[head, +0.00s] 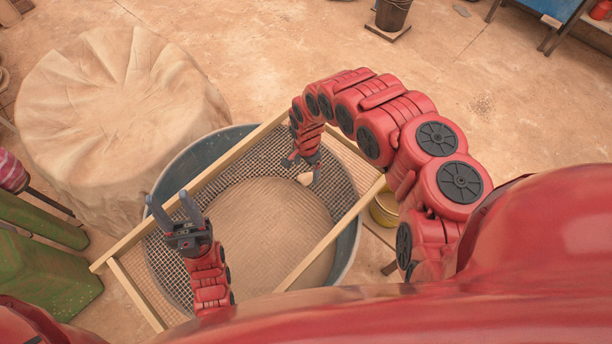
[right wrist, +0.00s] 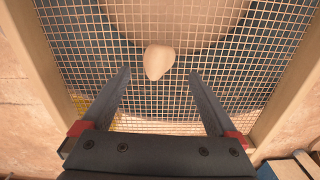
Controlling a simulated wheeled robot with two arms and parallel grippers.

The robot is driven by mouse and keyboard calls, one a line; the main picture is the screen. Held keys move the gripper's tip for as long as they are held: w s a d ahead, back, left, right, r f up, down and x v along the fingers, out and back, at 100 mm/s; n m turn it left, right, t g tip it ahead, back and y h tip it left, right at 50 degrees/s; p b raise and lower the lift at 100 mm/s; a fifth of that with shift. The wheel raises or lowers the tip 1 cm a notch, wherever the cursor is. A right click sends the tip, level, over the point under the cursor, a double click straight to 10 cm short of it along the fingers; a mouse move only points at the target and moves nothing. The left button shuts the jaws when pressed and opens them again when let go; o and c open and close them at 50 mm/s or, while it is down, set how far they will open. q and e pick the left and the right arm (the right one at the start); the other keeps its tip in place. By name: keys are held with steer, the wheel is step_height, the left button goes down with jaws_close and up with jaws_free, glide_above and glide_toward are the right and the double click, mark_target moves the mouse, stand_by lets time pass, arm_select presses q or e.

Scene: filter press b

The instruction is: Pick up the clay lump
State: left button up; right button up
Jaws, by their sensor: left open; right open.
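The clay lump (head: 305,178) is small, pale tan and pointed at one end. It lies on the wire mesh of a wooden-framed sieve (head: 230,160) set across a grey-blue tub. My right gripper (head: 301,166) is at the lump, with its jaws apart. In the right wrist view the lump (right wrist: 157,62) shows between and just beyond the two open fingertips (right wrist: 158,72), touching neither. My left gripper (head: 173,207) is open and empty above the left side of the sieve, fingers pointing up in the head view.
The tub (head: 192,153) holds tan material visible through the mesh. A cloth-covered round mound (head: 110,110) stands at the upper left, green objects (head: 45,270) at the lower left. A yellow bucket (head: 384,210) stands right of the sieve.

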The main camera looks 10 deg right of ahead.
mark_target(306, 174)
steer(key=shift+s+a+f, duration=0.15)
steer(key=shift+a+f, duration=0.05)
steer(key=shift+f, duration=0.25)
step_height(306, 174, down, 2)
steer(key=shift+s+f+p, duration=0.1)
steer(key=shift+f+p, duration=0.1)
steer(key=shift+p, duration=0.35)
steer(key=shift+d+f, duration=0.1)
steer(key=shift+f, duration=0.2)
jaws_close()
